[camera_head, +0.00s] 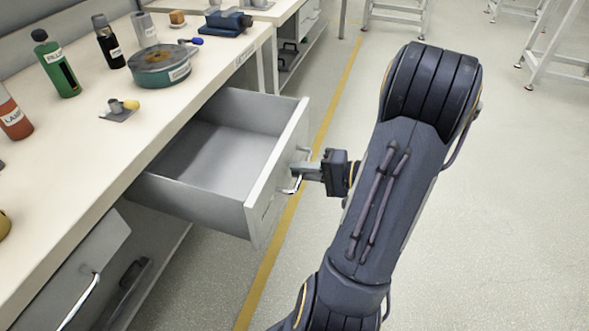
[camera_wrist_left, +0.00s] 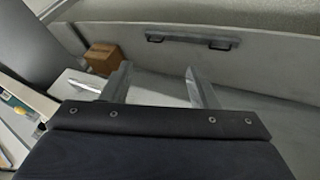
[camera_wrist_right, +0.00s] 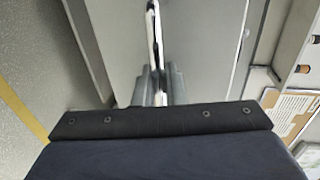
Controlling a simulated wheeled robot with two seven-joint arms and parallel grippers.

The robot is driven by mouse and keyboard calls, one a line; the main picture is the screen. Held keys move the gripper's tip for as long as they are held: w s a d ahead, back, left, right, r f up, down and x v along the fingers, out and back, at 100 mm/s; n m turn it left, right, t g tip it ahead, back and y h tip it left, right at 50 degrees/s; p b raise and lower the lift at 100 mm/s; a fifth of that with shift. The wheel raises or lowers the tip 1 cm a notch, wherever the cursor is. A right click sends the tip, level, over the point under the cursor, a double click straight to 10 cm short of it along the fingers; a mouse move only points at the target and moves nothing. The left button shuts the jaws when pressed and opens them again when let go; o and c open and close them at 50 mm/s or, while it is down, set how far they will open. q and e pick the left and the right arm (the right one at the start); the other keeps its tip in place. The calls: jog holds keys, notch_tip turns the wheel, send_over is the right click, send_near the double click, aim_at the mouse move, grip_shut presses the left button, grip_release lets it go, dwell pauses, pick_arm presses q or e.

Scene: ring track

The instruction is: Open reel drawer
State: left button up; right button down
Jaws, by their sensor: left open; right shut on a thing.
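The reel drawer (camera_head: 216,150) is pulled out from under the bench in the head view, and its grey inside looks empty. My right gripper (camera_head: 298,172) is at the drawer's front face, shut on its metal handle (camera_head: 293,183). In the right wrist view the fingers (camera_wrist_right: 159,88) close around the handle bar (camera_wrist_right: 153,40). My left gripper (camera_wrist_left: 160,85) is open and empty in the left wrist view; it is outside the head view.
The bench top (camera_head: 80,155) carries several bottles, a round green reel tin (camera_head: 160,66) and a blue device (camera_head: 226,22). A second drawer with a handle (camera_head: 78,300) is at lower left. A cardboard box (camera_wrist_left: 103,58) shows in the left wrist view.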

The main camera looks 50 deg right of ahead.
jog(key=c, duration=1.6)
grip_release()
jog(key=shift+o, duration=0.2)
jog(key=v, duration=0.7)
jog(key=shift+s+d+p, duration=0.15)
jog(key=shift+s+p, duration=0.2)
jog(key=shift+p, duration=0.05)
jog(key=shift+s, duration=0.1)
